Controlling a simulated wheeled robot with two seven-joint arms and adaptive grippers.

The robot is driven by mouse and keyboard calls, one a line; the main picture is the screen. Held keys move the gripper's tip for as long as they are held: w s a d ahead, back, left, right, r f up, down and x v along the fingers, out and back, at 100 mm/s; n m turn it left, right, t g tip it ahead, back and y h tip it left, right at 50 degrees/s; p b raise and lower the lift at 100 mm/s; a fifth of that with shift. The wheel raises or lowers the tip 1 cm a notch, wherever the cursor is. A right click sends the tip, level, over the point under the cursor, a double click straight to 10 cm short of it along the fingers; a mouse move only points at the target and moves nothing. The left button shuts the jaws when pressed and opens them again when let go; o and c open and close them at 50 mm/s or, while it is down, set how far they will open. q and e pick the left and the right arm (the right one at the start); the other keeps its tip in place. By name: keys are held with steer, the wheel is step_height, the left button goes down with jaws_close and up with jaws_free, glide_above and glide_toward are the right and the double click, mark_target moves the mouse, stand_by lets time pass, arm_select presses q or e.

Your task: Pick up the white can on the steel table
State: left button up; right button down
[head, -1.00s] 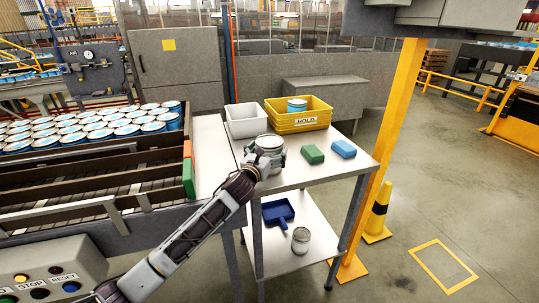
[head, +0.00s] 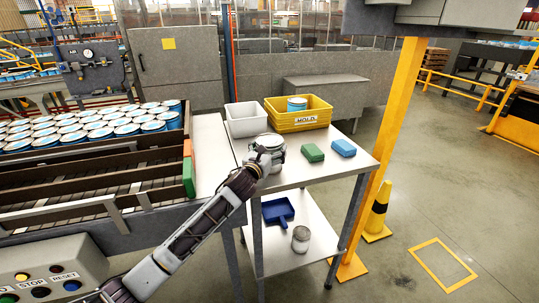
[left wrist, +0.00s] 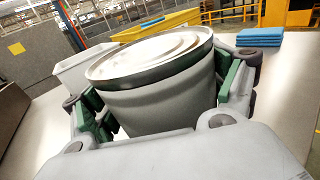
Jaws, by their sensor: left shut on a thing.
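The white can (head: 270,142) is at the left part of the steel table (head: 310,178), upright in the head view. It fills the middle of the left wrist view (left wrist: 155,85), with its silver-rimmed lid on top. My left gripper (head: 264,153) is shut on the can, with its green-padded fingers on both sides of it in the left wrist view (left wrist: 165,105). The can's base is hidden behind the gripper, so I cannot tell whether it touches the table. My right gripper is not in view.
A white bin (head: 247,120) and a yellow HOLD crate (head: 300,121) with a blue can (head: 297,104) stand behind. A blue dustpan (head: 278,211) and grey can (head: 301,239) are on the lower shelf.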

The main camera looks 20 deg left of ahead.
arm_select(q)
steer(key=shift+c, duration=0.5)
steer(key=shift+r, duration=0.2)
steer(key=shift+r, duration=4.85)
